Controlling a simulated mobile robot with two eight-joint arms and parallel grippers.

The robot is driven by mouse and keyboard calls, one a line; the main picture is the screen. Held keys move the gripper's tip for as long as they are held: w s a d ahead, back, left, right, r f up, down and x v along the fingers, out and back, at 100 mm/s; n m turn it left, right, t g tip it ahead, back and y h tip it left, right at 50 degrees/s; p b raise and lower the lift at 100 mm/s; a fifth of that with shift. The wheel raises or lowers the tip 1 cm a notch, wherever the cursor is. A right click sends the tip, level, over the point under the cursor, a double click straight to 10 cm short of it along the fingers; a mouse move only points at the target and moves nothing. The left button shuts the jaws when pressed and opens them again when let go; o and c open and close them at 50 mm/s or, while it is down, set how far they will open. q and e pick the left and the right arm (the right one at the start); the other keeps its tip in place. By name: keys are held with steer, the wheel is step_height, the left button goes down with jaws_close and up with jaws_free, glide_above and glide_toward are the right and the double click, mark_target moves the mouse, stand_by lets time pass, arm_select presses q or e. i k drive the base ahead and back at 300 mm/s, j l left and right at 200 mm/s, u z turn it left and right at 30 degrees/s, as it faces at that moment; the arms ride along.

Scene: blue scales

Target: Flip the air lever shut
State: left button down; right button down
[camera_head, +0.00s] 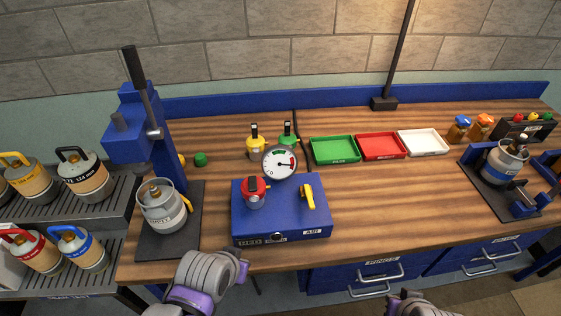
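The yellow lever (308,197), which looks like the air lever, is on the right part of the top of a blue box (280,228) on the wooden bench. Its handle runs roughly front to back, and I cannot tell whether it is open or shut. A round dial gauge (280,162) and a red-topped fitting (254,192) are on the same box. My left gripper (241,268) is at the bench's front edge, in front of the box and apart from the lever. My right gripper (413,304) is at the bottom edge, mostly cut off. The fingers of both are unclear.
A blue press stand (137,125) with a grey canister (164,206) stands left of the box. Green (334,150), red (381,146) and white (422,142) trays lie behind, to the right. Another canister (503,163) stands far right. The bench right of the box is clear.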

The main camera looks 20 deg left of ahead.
mark_target(306, 187)
steer(key=k+u, duration=0.2)
steer(key=u, duration=0.15)
steer(key=k+j+u, duration=0.1)
steer(key=u, duration=0.25)
steer(key=k, duration=0.1)
